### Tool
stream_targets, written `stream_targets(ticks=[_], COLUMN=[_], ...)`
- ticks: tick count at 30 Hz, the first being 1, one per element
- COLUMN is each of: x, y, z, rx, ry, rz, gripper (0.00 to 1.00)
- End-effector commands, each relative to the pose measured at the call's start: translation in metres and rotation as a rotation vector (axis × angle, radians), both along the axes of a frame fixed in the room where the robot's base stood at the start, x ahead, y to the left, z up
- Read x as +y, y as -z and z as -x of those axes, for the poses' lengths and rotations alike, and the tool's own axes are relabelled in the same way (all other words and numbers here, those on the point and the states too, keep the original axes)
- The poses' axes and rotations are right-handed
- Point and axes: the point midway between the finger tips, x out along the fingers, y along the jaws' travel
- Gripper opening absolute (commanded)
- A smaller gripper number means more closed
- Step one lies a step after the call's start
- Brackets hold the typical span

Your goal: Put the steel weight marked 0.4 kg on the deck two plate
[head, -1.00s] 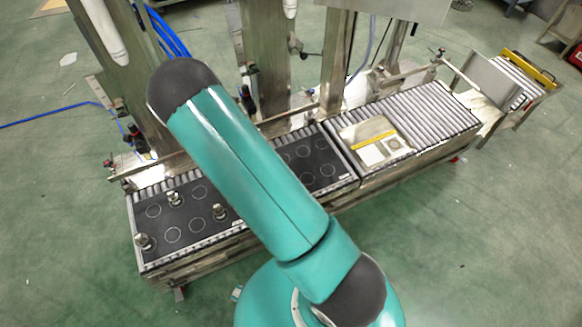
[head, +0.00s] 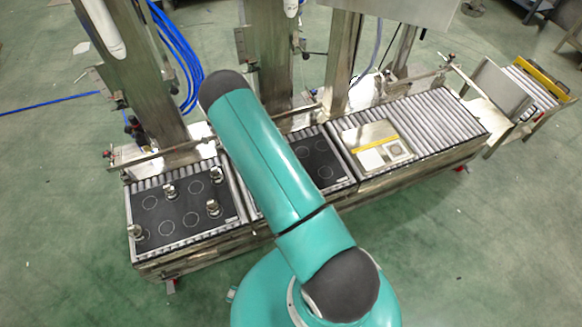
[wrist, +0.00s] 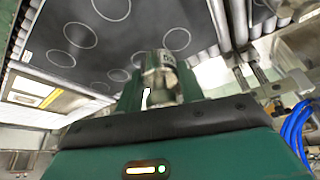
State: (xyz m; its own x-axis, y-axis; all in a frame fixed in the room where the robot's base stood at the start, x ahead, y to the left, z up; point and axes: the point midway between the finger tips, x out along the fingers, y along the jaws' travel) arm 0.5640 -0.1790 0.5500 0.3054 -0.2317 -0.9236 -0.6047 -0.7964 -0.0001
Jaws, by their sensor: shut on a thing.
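My gripper (wrist: 160,88) is shut on a steel weight (wrist: 162,66) in the wrist view. I cannot read a mark on this weight. Beyond it is a dark plate (wrist: 112,35) with several pale circles and no weight visible on it. The same plate (head: 322,168) shows in the head view, right of my arm and partly hidden by it. My gripper and the held weight are hidden behind my arm in the head view. Other steel weights (head: 168,190), (head: 212,207) and (head: 135,231) stand on the left dark plate (head: 150,205); their marks are too small to read.
A pale tray with a yellow strip (head: 364,148) lies on the rollers (head: 440,118) at the right. Steel columns (head: 265,60) and a rail stand behind the plates. Blue hoses (head: 180,60) hang at the back left. The green floor in front is clear.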

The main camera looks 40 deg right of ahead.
Motion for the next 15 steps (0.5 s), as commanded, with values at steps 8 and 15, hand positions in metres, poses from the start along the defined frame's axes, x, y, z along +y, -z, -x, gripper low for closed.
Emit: stream_targets(ticks=[8,15], x=[-0.046,-0.088], y=[0.022,0.049], z=[-0.022,-0.045], rx=[-0.003,-0.001], ry=[0.009,0.004], rz=[0.001,-0.001], gripper=[0.00,0.00])
